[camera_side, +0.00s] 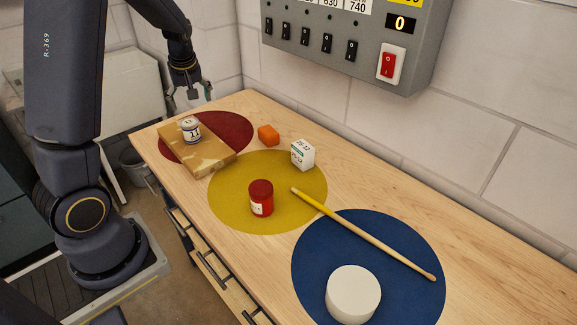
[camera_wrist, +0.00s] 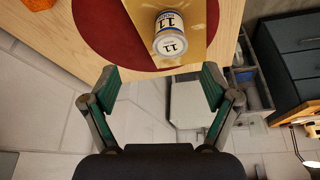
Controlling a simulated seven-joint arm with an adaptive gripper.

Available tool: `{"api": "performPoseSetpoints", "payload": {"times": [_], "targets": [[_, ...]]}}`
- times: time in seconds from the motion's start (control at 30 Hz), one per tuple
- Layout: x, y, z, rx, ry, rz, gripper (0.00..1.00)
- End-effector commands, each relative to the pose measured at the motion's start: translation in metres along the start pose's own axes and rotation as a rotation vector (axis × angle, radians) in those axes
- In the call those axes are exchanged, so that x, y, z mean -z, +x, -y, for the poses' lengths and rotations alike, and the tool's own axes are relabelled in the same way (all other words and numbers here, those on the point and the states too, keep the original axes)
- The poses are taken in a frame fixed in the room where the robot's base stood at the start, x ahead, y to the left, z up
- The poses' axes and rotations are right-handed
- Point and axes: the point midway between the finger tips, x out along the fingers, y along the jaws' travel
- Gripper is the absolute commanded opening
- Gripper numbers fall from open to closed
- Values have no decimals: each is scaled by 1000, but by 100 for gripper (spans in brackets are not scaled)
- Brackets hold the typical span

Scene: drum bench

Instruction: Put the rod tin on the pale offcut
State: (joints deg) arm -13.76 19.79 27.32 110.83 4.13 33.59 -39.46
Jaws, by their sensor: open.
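A small white and blue tin marked 11 (camera_side: 190,126) stands upright on a flat tan board with pale patches (camera_side: 208,158), which looks like the offcut. The tin seems to be the rod tin, but its name cannot be read. The wrist view shows the tin (camera_wrist: 170,41) on the board (camera_wrist: 192,58) at the top, beyond my fingertips. My gripper (camera_side: 197,92) is above the far left end of the bench, behind and above the tin, and apart from it. In the wrist view my gripper (camera_wrist: 160,86) is open with nothing between its fingers.
The board lies partly on a dark red disc (camera_side: 235,126). An orange block (camera_side: 268,135), white box (camera_side: 303,154), red jar (camera_side: 261,198) on a yellow disc (camera_side: 225,195), drumstick (camera_side: 370,237) and white cylinder (camera_side: 353,293) on a blue disc (camera_side: 420,285) occupy the bench. A switch box (camera_side: 350,45) hangs behind.

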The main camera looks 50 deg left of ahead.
Motion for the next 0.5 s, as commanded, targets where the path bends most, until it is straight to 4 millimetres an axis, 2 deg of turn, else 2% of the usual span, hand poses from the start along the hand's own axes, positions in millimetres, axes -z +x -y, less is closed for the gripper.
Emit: {"api": "performPoseSetpoints", "payload": {"times": [0.1,0.23,0.3,0.4,0.5], "targets": [[-44,-55,-22,-131,164,42,87],[-117,-128,-29,-296,461,65,87],[-155,-160,-22,-372,630,53,87],[-201,-192,-2,-450,852,13,87],[-233,-208,18,-495,1024,-33,87]]}}
